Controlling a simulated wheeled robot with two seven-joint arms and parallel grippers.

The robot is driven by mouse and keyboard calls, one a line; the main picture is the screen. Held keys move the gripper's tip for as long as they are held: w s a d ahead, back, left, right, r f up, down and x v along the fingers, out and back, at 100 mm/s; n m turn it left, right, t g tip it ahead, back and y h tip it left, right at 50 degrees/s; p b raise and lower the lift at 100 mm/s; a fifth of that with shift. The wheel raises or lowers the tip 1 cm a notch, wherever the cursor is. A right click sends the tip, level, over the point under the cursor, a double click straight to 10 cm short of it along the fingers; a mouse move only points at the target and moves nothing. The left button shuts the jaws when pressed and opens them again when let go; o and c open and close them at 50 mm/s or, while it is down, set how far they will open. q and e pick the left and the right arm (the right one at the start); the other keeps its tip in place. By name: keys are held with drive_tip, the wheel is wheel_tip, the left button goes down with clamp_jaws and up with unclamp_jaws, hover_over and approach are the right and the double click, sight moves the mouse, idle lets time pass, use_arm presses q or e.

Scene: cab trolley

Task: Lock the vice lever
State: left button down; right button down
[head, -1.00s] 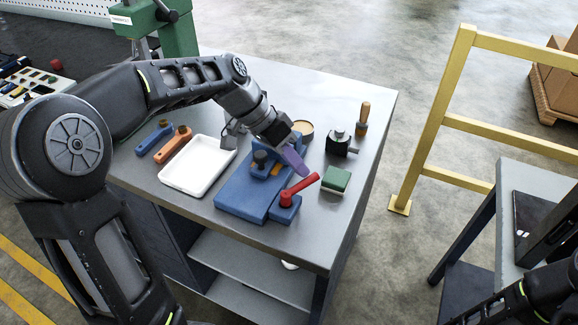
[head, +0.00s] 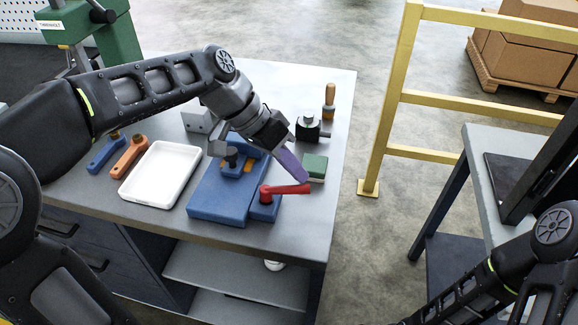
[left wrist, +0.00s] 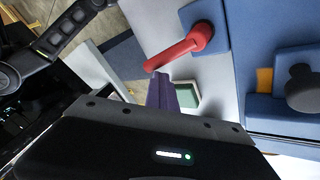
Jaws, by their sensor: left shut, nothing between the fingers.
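The blue vice (head: 215,200) lies on the grey bench top. Its red lever (head: 288,189) has its pivot at the vice's right end, and the handle points right in the head view. My left gripper (head: 298,172) has purple fingers, shut and empty, angled down just behind the handle. In the left wrist view the red lever (left wrist: 180,48) runs from its pivot down-left, and its free end is close to the purple fingers (left wrist: 163,92). Whether they touch I cannot tell. My right arm shows at the lower right, but its gripper does not show.
A green-topped block (head: 315,167) sits just beyond the lever's end. A white tray (head: 160,174), blue and orange handled tools and a black fixture (head: 309,128) stand around the vice. A yellow rail (head: 384,120) is to the right of the bench.

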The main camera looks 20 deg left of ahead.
use_arm(q)
drive_tip(key=shift+s+d, duration=0.2)
drive_tip(key=shift+s, duration=0.1)
use_arm(e)
drive_tip(key=shift+f, duration=0.3)
use_arm(q)
drive_tip(key=shift+r, duration=0.1)
